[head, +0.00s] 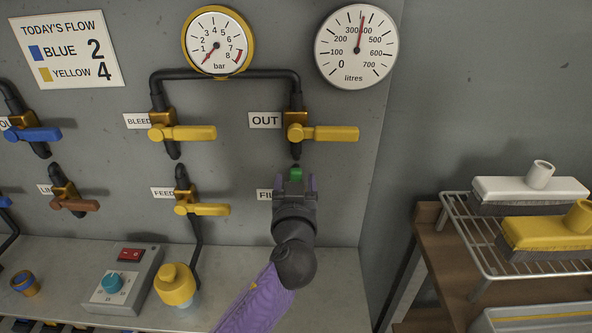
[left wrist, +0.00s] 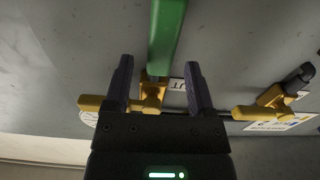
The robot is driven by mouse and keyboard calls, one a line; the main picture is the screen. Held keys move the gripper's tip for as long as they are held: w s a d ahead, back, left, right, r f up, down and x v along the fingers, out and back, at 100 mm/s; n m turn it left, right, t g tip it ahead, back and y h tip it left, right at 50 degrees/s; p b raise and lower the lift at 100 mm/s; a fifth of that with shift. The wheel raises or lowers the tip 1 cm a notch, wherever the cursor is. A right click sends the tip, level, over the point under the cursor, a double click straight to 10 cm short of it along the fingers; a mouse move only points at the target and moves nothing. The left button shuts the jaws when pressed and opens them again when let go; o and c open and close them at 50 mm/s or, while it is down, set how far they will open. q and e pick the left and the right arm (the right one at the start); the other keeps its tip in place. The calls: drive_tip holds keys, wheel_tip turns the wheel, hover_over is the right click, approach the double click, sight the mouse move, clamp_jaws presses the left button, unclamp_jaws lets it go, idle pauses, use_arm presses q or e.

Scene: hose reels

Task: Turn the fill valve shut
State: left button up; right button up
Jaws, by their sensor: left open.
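The green fill valve handle (head: 296,174) shows just above my left gripper (head: 295,183), beside the partly covered "FIL" label (head: 264,195). The valve body is hidden behind the gripper. In the left wrist view the handle (left wrist: 167,38) is a long green bar coming down from the top edge. Its lower end lies between the two dark fingers of my left gripper (left wrist: 158,66), with gaps on both sides. The gripper is open and holds nothing. My right gripper is in neither view.
The yellow OUT valve (head: 328,133) sits just above, and the yellow feed valve (head: 208,209) to the left. The litres dial (head: 357,47) reads about 420, and the bar gauge (head: 217,41) reads low. A wire rack (head: 463,233) with brushes stands right.

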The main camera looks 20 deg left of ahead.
use_arm(q)
drive_tip(key=x, duration=0.4)
drive_tip(key=shift+w+f+b, duration=0.1)
drive_tip(key=shift+w+b, duration=0.1)
drive_tip(key=shift+b, duration=0.1)
drive_tip(key=shift+c, duration=0.2)
clamp_jaws()
idle(1.0)
